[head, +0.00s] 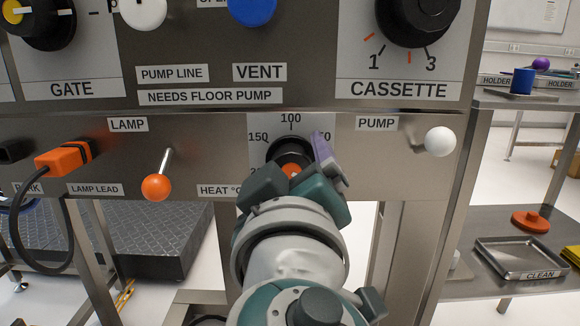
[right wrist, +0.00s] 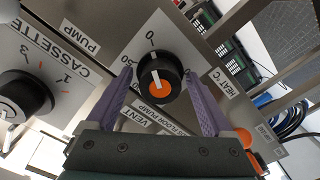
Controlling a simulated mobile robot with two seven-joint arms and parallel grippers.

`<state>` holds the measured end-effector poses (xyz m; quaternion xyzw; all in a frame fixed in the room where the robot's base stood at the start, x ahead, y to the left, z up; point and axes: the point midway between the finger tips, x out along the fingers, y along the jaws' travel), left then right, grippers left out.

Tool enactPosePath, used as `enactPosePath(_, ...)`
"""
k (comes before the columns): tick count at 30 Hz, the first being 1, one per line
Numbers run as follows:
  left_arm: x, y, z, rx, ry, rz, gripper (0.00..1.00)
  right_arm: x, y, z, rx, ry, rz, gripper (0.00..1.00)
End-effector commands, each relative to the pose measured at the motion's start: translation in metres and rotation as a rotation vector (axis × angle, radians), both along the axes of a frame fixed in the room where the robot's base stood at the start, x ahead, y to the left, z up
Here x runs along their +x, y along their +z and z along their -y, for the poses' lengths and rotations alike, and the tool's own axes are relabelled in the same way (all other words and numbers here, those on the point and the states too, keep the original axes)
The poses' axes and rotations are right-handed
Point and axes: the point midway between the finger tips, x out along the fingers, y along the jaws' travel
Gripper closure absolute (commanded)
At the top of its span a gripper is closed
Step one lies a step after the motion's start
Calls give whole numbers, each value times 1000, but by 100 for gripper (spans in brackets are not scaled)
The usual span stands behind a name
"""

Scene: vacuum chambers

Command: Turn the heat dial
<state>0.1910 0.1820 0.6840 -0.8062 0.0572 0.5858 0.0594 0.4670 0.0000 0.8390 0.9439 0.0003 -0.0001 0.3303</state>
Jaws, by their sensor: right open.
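The heat dial (head: 290,152) is a black knob with an orange centre on the lower panel, above the HEAT label. My right gripper partly hides it in the head view. My right gripper (right wrist: 155,76) is open, with one purple finger on each side of the dial. I cannot tell whether the fingers touch it. In the head view the gripper (head: 300,168) is right in front of the dial. My left gripper is not in view.
An orange-tipped lamp lever (head: 156,186) sticks out left of the dial, and a white-tipped pump lever (head: 440,141) to the right. An orange lead plug (head: 64,159) with a cable is farther left. The cassette knob (head: 420,18) is above right.

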Motion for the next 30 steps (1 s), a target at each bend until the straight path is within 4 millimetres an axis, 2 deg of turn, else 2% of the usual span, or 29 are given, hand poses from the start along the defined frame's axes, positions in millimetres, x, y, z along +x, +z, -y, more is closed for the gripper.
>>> enactPosePath(8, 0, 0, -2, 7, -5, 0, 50, 1, 0, 0, 1, 0, 0, 16)
enactPosePath(25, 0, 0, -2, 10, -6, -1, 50, 1, 0, 0, 0, 0, 0, 80)
enactPosePath(30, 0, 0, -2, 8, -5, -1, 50, 1, 0, 0, -6, 0, 0, 83)
